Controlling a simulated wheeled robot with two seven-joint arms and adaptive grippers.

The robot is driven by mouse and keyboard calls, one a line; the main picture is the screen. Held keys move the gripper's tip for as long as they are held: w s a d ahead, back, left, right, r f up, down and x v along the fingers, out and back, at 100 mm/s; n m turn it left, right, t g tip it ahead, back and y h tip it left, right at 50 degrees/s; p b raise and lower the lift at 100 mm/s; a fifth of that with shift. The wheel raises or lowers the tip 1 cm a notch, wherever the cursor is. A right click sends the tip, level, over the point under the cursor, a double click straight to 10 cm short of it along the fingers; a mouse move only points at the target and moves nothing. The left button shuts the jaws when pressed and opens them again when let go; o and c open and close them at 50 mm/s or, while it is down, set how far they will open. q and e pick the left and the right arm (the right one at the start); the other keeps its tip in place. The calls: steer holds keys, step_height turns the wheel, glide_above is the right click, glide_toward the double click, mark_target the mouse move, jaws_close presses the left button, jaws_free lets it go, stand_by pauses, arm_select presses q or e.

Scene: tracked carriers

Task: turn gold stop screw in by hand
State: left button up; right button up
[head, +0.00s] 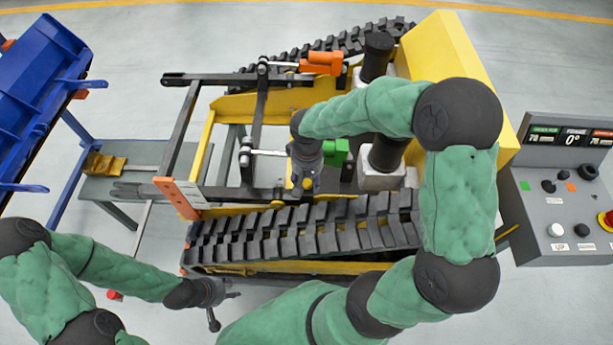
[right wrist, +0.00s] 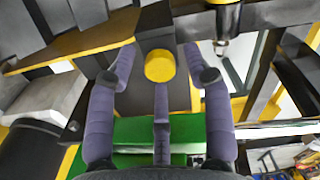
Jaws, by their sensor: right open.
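The gold stop screw (right wrist: 159,66) shows as a round yellow head in the right wrist view, upper middle. My right gripper (right wrist: 158,78) is open, with its purple-grey fingers spread to the left and right of the head and a third finger below it; I see no finger touching it. In the head view my right gripper (head: 303,178) points down over the carrier frame, beside a green block (head: 335,152), and mostly hides the screw. My left gripper (head: 218,300) is empty, its fingers apart, in front of the near track.
The near track (head: 300,232) runs below my right gripper. An orange block (head: 321,63) sits on the far side of the frame.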

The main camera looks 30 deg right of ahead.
steer(key=shift+n, duration=0.5)
steer(key=n+p, duration=0.2)
steer(key=n, duration=0.1)
steer(key=n+p, duration=0.3)
steer(key=n, duration=0.1)
steer(key=shift+r+n, duration=0.2)
steer(key=shift+n, duration=0.1)
steer(key=shift+f+n+p, duration=0.15)
steer(key=shift+n+p, duration=0.15)
steer(key=shift+n, duration=0.6)
steer(key=n+p, duration=0.3)
steer(key=n, duration=0.1)
steer(key=n+p, duration=0.3)
steer(key=n, duration=0.1)
steer(key=shift+s+r, duration=0.1)
steer(key=shift+r, duration=0.1)
steer(key=shift+f+n+p, duration=0.2)
steer(key=shift+n+p, duration=0.1)
steer(key=shift+n, duration=0.6)
steer(key=shift+f, duration=0.1)
